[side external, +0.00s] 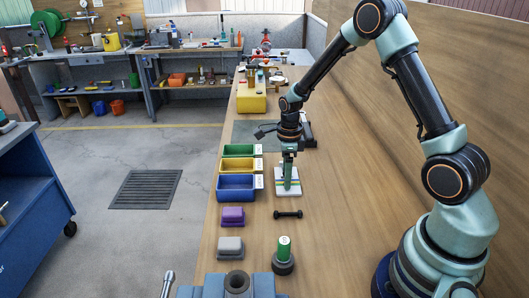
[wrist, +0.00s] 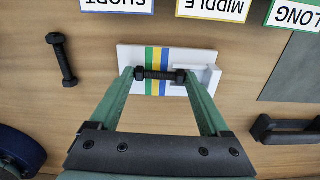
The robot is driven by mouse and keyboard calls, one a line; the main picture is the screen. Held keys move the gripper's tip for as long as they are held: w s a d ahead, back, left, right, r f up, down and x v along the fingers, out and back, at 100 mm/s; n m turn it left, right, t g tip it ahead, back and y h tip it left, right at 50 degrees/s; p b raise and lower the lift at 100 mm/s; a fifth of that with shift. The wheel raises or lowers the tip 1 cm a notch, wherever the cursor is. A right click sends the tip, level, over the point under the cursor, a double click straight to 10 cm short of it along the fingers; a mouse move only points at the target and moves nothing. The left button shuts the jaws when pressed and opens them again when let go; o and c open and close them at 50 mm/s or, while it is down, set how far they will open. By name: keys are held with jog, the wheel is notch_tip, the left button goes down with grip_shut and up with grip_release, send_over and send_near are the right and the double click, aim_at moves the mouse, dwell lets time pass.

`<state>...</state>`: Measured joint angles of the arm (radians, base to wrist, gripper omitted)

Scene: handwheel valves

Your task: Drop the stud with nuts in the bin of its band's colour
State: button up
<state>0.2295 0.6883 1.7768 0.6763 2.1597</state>
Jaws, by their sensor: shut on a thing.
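My gripper (wrist: 158,75) is shut on a dark stud with nuts (wrist: 160,75), with one finger at each end of it. The stud lies across, over a white gauge board (wrist: 128,55) with blue, green and yellow stripes and a raised white block at the right. I cannot tell if the stud touches the board. In the side view my gripper (side external: 288,186) is low at the board (side external: 287,172) and hides the stud. The blue bin (side external: 236,187), yellow bin (side external: 238,165) and green bin (side external: 239,151) stand left of it. In the wrist view their labels read SHORT, MIDDLE and LONG.
A second dark stud (side external: 288,214) lies on the bench in front of the board; it also shows in the wrist view (wrist: 62,60). A purple block (side external: 232,216), a grey block (side external: 230,246) and a green cylinder (side external: 284,250) stand nearer. The bench right of the board is clear.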

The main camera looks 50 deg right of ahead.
jog(key=shift+r, duration=0.15)
notch_tip(320, 180, up, 20)
dwell(0.4)
jog(key=o, duration=1)
jog(key=shift+c, duration=0.2)
jog(key=c, duration=0.8)
jog(key=w+a+f+n, duration=0.3)
jog(key=w+n, duration=0.3)
jog(key=n, duration=0.3)
jog(key=w+a+f+n, duration=0.4)
jog(key=w+f+n, duration=0.2)
jog(key=n, duration=0.3)
jog(key=shift+w+a+f, duration=0.25)
jog(key=shift+w+f, duration=0.05)
jog(key=shift+w, duration=0.25)
